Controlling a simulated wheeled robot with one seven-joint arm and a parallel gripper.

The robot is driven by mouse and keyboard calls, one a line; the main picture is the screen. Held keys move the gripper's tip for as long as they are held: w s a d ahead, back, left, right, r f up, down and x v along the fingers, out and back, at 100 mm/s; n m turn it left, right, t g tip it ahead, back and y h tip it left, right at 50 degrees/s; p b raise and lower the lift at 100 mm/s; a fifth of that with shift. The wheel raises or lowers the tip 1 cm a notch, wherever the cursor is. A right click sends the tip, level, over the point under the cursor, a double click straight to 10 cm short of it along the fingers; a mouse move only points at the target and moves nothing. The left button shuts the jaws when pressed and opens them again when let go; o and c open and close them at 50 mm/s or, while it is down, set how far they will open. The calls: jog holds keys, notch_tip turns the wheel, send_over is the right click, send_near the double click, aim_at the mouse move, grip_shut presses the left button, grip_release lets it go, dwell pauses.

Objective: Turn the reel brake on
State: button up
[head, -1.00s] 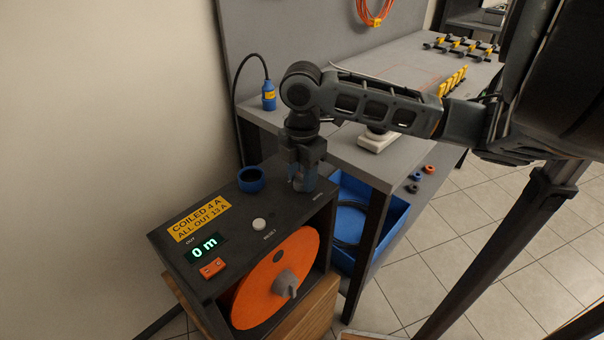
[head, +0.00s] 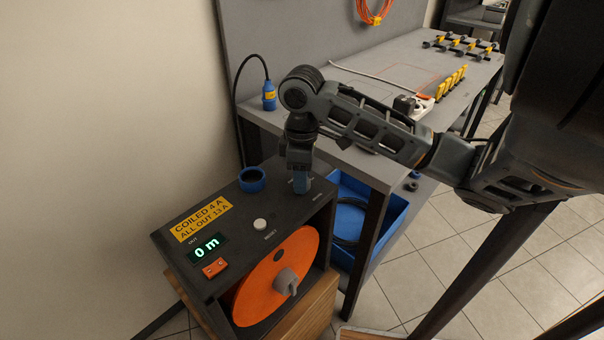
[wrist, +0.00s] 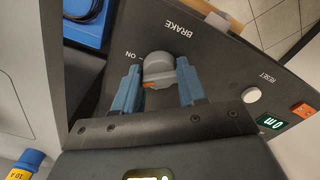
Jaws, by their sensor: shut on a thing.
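The reel unit (head: 178,262) is a dark box with an orange reel (head: 270,290) in its front. The brake knob (wrist: 158,68) on its top panel is grey with an orange mark, beside the printed words BRAKE and ON. The orange mark lies on the knob's side nearest my gripper. My gripper (wrist: 158,88) has its blue fingers on either side of the knob, shut on it. In the head view my gripper (head: 301,187) points down at the panel's far right corner and hides the knob.
The panel also bears a white reset button (head: 260,225), a display (head: 207,247) reading 0 m, an orange rocker switch (head: 215,268) and a blue ring (head: 252,179). A workbench (head: 352,158) stands close behind, with a blue bin (head: 392,212) under it.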

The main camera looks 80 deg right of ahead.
jog(key=m, duration=0.4)
jog(key=shift+r+p, duration=0.1)
jog(key=shift+p, duration=0.25)
jog(key=shift+m+p, duration=0.5)
jog(key=shift+m, duration=0.9)
jog(key=o, duration=1.1)
jog(key=shift+c, duration=0.2)
jog(key=shift+r+p, duration=1.3)
jog(key=shift+r, duration=2.5)
